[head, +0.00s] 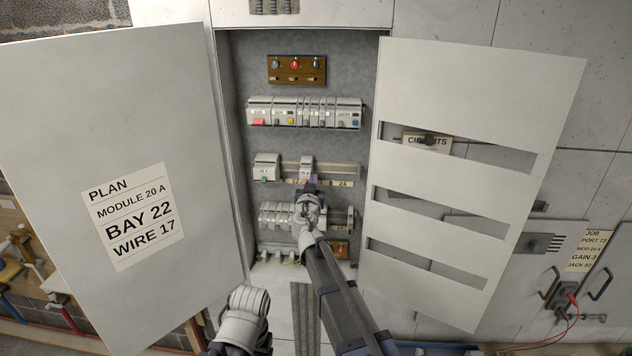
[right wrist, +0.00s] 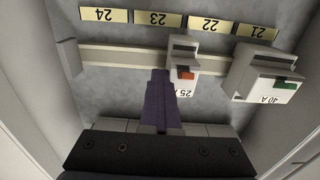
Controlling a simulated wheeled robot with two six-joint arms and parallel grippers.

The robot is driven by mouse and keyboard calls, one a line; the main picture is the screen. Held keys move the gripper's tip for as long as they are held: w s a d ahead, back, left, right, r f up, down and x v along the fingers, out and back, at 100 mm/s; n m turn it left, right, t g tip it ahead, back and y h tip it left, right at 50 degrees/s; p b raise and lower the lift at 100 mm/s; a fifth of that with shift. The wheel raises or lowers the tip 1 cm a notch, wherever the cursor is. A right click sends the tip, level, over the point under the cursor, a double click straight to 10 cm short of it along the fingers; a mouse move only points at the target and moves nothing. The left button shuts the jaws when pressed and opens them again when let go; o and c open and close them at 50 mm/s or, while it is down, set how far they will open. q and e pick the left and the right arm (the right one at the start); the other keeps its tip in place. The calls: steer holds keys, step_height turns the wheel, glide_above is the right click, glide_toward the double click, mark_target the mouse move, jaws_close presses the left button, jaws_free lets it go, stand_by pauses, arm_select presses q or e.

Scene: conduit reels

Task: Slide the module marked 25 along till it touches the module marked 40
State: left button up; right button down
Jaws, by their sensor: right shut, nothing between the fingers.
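In the head view, module 40 (head: 267,167) is left of module 25 (head: 306,167). My right gripper (right wrist: 160,78) is shut and empty, its purple fingers beside module 25 on the side away from module 40. I cannot tell whether they touch it. My left gripper is out of view.
The rail (right wrist: 120,58) is bare between module 25 and an end piece (right wrist: 68,57). Module rows stand above (head: 305,112) and below (head: 275,214). Open cabinet doors flank the opening, a plain left one (head: 110,120) and a slotted right one (head: 470,90).

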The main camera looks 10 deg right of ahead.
steer(key=w+a, duration=0.2)
steer(key=a, duration=0.5)
steer(key=shift+a, duration=0.2)
stand_by(2.3)
steer(key=shift+d, duration=0.1)
steer(key=shift+s+d, duration=0.15)
steer(key=shift+d, duration=0.4)
steer(key=v, duration=0.8)
stand_by(0.4)
